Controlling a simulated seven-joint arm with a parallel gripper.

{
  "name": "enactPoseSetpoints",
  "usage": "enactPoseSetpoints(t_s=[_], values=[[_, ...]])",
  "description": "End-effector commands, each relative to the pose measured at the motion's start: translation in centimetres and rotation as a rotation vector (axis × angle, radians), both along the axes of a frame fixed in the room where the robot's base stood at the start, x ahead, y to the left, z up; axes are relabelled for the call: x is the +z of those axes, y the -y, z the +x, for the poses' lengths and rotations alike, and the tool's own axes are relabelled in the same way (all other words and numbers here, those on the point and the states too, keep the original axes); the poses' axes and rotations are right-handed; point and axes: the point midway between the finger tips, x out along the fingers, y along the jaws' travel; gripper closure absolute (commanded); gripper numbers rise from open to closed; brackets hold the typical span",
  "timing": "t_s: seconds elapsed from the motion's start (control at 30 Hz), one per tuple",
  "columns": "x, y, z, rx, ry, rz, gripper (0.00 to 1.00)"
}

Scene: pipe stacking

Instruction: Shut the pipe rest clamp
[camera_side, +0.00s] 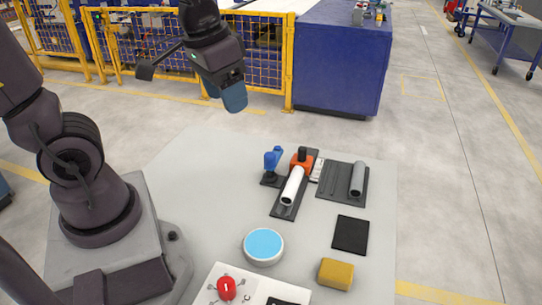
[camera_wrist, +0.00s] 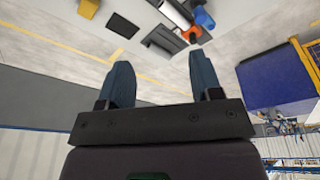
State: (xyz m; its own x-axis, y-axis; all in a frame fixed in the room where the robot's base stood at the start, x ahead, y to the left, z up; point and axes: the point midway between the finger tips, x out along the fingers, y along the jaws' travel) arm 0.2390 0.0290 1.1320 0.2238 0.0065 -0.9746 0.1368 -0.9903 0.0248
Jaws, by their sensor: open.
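My gripper (camera_side: 235,98) is high above the far edge of the grey table, well away from the parts. In the wrist view its two blue fingers (camera_wrist: 158,82) are apart with nothing between them. A white pipe (camera_side: 291,187) lies on a dark narrow rest (camera_side: 285,211). An orange block (camera_side: 302,160) with a black top sits at the pipe's far end. A blue upright piece (camera_side: 271,162) on a small dark base stands left of it. I cannot tell which piece is the clamp or whether it is shut. The wrist view also shows the blue piece (camera_wrist: 204,19), orange block (camera_wrist: 193,33) and white pipe (camera_wrist: 174,13).
A grey pipe (camera_side: 358,178) lies on a dark plate to the right. A black square pad (camera_side: 350,234), yellow block (camera_side: 337,273), blue-topped disc (camera_side: 263,246) and red knob (camera_side: 227,288) are nearer the front. A blue cabinet (camera_side: 342,60) and yellow fence stand beyond the table.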

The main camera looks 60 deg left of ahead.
Motion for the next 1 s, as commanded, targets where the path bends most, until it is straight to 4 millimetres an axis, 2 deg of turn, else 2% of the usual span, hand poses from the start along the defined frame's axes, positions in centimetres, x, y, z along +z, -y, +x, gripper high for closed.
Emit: enactPoseSetpoints(t_s=[0.1, 0.3, 0.5, 0.6, 0.7, 0.87, 1.0], values=[[-2.4, -2.0, 2.9, 0.086, -0.101, -0.026, 0.41], [-7.5, -5.9, 7.3, 0.237, -0.225, -0.054, 0.41], [-12.2, -9.3, 10.6, 0.365, -0.282, -0.058, 0.41], [-13.2, -10.4, 12.0, 0.407, -0.272, -0.056, 0.41], [-12.6, -11.0, 13.5, 0.434, -0.224, -0.055, 0.41], [-13.9, -10.9, 13.5, 0.449, -0.222, -0.058, 0.41], [-16.6, -10.9, 13.4, 0.447, -0.226, -0.057, 0.41]])
